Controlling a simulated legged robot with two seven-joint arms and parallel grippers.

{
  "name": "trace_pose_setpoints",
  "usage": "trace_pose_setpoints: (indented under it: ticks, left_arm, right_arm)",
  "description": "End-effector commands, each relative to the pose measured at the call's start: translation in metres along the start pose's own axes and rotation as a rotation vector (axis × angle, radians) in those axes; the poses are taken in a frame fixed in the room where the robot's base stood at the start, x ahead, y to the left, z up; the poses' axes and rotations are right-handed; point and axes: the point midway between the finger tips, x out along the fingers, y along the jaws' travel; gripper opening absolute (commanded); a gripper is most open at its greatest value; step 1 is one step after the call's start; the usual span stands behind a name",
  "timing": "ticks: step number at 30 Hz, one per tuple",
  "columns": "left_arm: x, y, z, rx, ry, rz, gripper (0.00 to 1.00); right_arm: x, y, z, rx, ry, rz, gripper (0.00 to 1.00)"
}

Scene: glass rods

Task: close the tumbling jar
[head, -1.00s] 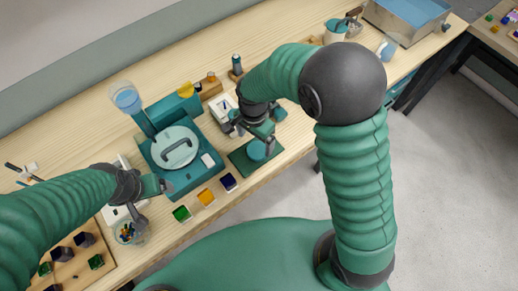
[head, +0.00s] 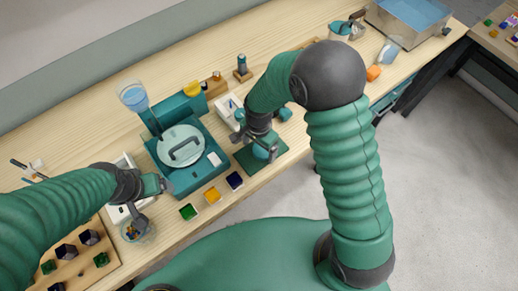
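A clear jar (head: 137,230) with small coloured rods in it stands near the table's front edge at the left. My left gripper (head: 153,200) is just above and beside it, its fingers spread; I cannot tell whether they touch the jar. A round teal lid-like piece (head: 261,151) lies on a dark green mat (head: 244,160) near the middle. My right gripper (head: 257,146) is low over this piece with its fingers apart on either side. The gripper partly hides the piece, and contact is unclear.
A teal machine (head: 183,178) with a round handled cover stands between the grippers. Green, yellow and dark blue trays (head: 212,195) lie before it. A wooden block with dark cups (head: 78,252) is at lower left. A metal basin (head: 409,18) stands far right.

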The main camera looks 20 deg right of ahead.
Motion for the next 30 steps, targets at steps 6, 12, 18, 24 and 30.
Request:
trace_pose_setpoints:
  ticks: [6,12,18,24,30]
  left_arm:
    - [0.000,0.000,0.000,0.001,0.000,0.000,0.83]
    - [0.000,0.001,0.000,0.001,0.000,0.000,0.83]
    - [0.000,0.000,0.000,0.001,0.000,0.000,0.83]
    - [0.001,0.000,0.000,0.001,0.000,0.000,0.83]
    - [0.003,0.000,0.001,0.001,0.000,0.000,0.83]
  right_arm:
    - [0.000,0.003,-0.004,0.003,-0.003,-0.002,0.58]
    - [0.000,0.001,-0.001,0.002,0.000,0.001,0.32]
    - [0.000,0.000,0.001,0.001,0.002,0.002,0.25]
    - [-0.005,0.000,-0.001,0.002,0.001,-0.001,0.25]
    - [-0.025,0.000,-0.002,0.001,0.001,-0.004,0.25]
